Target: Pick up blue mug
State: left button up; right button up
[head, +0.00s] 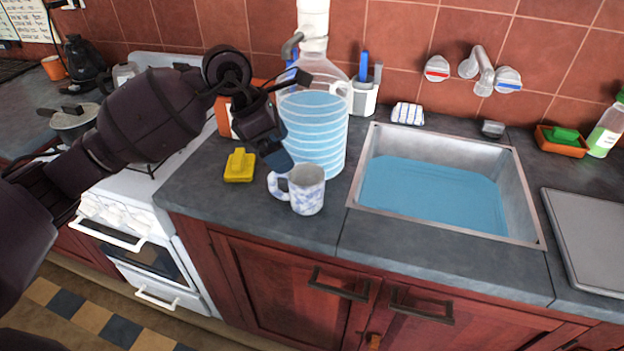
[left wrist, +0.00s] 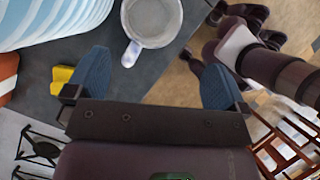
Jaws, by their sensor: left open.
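The mug (head: 307,192) is white with a blue pattern and stands upright on the dark counter, left of the sink, its handle pointing left. My left gripper (head: 277,160) is just above and behind the handle side of the mug, apart from it. In the left wrist view the left gripper (left wrist: 150,78) has its blue fingers wide apart with nothing between them. There the mug (left wrist: 155,18) is at the top, beyond the fingertips, with its handle toward the gripper. My right gripper cannot be made out in either view.
A large water bottle (head: 314,130) stands close behind the mug. A yellow sponge-like block (head: 239,165) lies to the left, near the stove (head: 150,200). The water-filled sink (head: 430,190) is to the right. The counter in front of the mug is clear up to its edge.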

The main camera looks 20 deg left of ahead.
aim_at(299, 177)
pick_arm(q)
jog(key=shift+w+a+r+y, duration=0.2)
jog(key=shift+w+a+y, duration=0.2)
jog(key=shift+w+y, duration=0.15)
jog(key=shift+s+d+x, duration=0.1)
jog(key=shift+x, duration=2.45)
jog(key=shift+s+d+x, duration=0.1)
jog(key=shift+d+x, duration=0.05)
jog(key=shift+x, duration=2.45)
jog(key=shift+c, duration=0.3)
